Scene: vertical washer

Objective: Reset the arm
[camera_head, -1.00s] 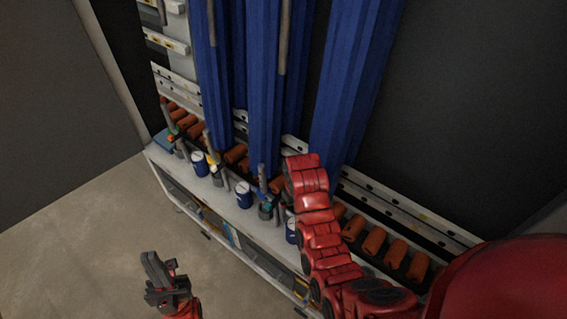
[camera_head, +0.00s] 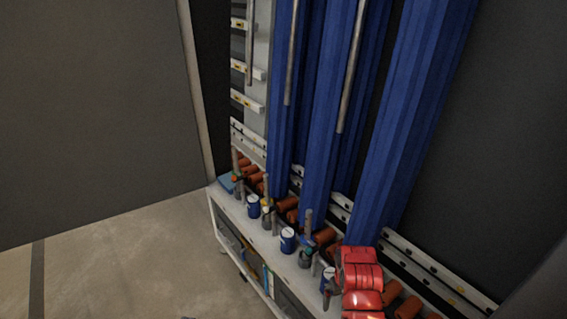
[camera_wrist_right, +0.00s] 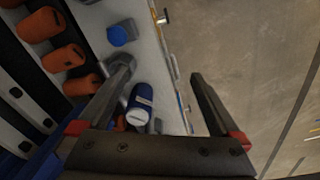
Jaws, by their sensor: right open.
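My right arm (camera_head: 360,275) enters the head view at the bottom right, its red links over the shelf. My right gripper (camera_wrist_right: 158,72) is open in the right wrist view, its two dark fingers spread wide. Nothing is clamped between them. A blue can with a white label (camera_wrist_right: 139,104) shows beyond the jaws, nearer the left finger. In the head view the right fingers are hard to make out beside the arm. My left gripper is not in view.
A long white shelf (camera_head: 262,238) carries blue cans (camera_head: 288,239), grey-handled tools and orange rolls (camera_head: 287,204). Tall blue columns (camera_head: 325,120) rise behind it. Bare floor (camera_head: 120,265) lies to the left, with a grey wall (camera_head: 90,110) beyond.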

